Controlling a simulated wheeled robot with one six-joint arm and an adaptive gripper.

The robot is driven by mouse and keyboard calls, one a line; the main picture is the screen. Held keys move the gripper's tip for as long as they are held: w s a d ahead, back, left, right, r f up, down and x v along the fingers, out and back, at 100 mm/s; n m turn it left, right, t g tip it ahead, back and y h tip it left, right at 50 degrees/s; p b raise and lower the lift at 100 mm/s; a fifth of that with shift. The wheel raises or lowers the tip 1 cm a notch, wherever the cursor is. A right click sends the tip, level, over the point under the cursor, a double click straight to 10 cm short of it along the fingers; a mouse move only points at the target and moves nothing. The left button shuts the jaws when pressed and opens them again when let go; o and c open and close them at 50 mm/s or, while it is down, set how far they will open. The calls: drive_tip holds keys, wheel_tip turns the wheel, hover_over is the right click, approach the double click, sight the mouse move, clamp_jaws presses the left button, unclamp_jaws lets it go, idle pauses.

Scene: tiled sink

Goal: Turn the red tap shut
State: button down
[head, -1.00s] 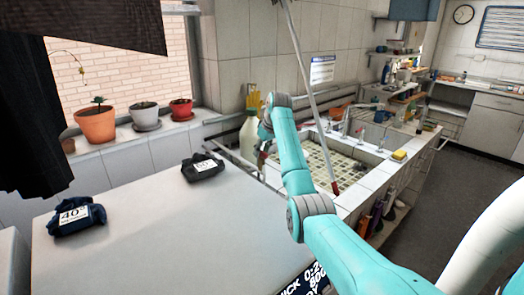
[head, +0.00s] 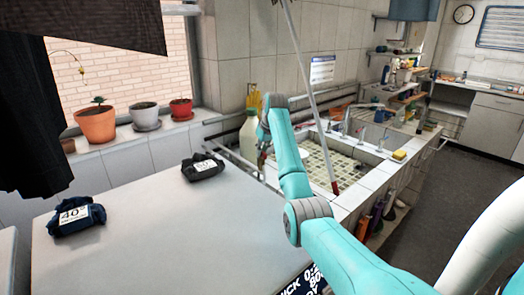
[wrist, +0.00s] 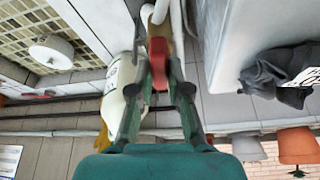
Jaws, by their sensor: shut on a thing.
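The red tap handle (wrist: 158,62) shows between my gripper's fingers in the wrist view, with a pale pipe just beyond it. My gripper (wrist: 158,80) is shut on this handle, one dark green finger on each side. In the head view my gripper (head: 262,150) is small and partly hidden by my own teal arm, beside the pale bottle and left of the sink. The tap itself cannot be made out clearly there.
A pale bottle (head: 249,137) stands close beside my gripper. The tiled sink (head: 370,158) lies to the right, with a leaning pole (head: 311,90) in front. A grey worktop (head: 150,235) holds two dark cloth bundles. Flowerpots (head: 97,124) line the sill.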

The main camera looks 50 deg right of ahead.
drive_tip(key=m+g+h, duration=0.1)
drive_tip(key=m, duration=0.3)
drive_tip(key=shift+w+a, duration=0.1)
drive_tip(key=m+g+h, duration=0.1)
drive_tip(key=m, duration=0.5)
drive_tip(key=m+g, duration=0.1)
drive_tip(key=shift+w+m+g+h, duration=0.1)
drive_tip(key=shift+m+g+h, duration=0.2)
drive_tip(key=shift+m, duration=0.1)
drive_tip(key=m+g, duration=0.1)
drive_tip(key=m, duration=0.3)
drive_tip(key=shift+g, duration=0.3)
drive_tip(key=c, duration=1.1)
unclamp_jaws()
drive_tip(key=shift+w, duration=0.1)
